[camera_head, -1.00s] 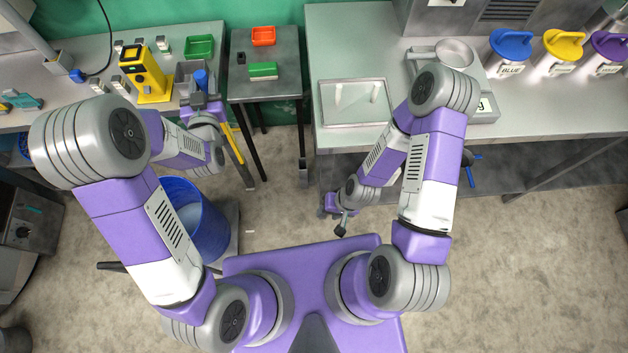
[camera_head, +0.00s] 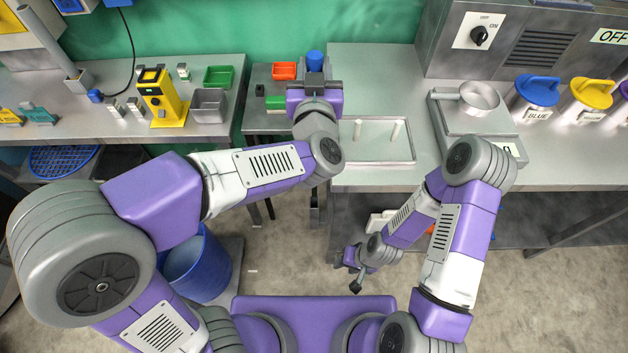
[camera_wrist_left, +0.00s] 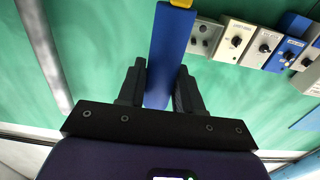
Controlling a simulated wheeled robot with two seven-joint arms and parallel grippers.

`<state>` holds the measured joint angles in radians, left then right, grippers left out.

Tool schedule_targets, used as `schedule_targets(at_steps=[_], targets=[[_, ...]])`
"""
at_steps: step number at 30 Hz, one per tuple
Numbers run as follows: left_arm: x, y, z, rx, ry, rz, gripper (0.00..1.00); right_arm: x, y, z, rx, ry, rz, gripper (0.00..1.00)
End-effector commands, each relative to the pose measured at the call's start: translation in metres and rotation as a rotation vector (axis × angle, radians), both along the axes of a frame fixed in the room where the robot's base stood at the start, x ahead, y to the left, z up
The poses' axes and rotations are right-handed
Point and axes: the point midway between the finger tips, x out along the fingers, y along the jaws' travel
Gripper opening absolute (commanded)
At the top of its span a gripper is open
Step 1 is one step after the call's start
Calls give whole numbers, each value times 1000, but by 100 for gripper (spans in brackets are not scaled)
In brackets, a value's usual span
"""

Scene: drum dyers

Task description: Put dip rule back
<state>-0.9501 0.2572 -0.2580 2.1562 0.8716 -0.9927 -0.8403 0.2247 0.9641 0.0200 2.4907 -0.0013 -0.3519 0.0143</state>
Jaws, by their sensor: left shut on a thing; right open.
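My left gripper (camera_head: 315,82) is raised over the small side table and is shut on a blue bar, which I take to be the dip rule (camera_head: 315,60). In the left wrist view the blue bar (camera_wrist_left: 170,55) stands between the two fingers (camera_wrist_left: 160,92), with a yellow part at its top edge. The rest of the rule is hidden by the gripper and arm in the head view. My right gripper (camera_head: 355,284) is open and low, in front of the right bench; it seems empty.
The side table (camera_head: 262,122) carries a red tray (camera_head: 284,71) and a green one. The left bench holds a yellow device (camera_head: 162,98) and a grey bin (camera_head: 208,105). A shallow tray with white posts (camera_head: 375,155) and a scale (camera_head: 478,120) are on the right bench. A blue bucket (camera_head: 197,265) stands below.

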Motion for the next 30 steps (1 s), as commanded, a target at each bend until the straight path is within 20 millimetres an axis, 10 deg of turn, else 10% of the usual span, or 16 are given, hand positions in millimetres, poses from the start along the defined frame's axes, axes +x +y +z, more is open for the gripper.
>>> schedule_targets(at_steps=[18, 30], targets=[[1, 1, -175, 6, 3, 2, 8, 0, 0, -71, 0, 0, 0, 43], [1, 1, -221, 0, 1, 3, 8, 0, 0, -87, 0, 0, 0, 43]])
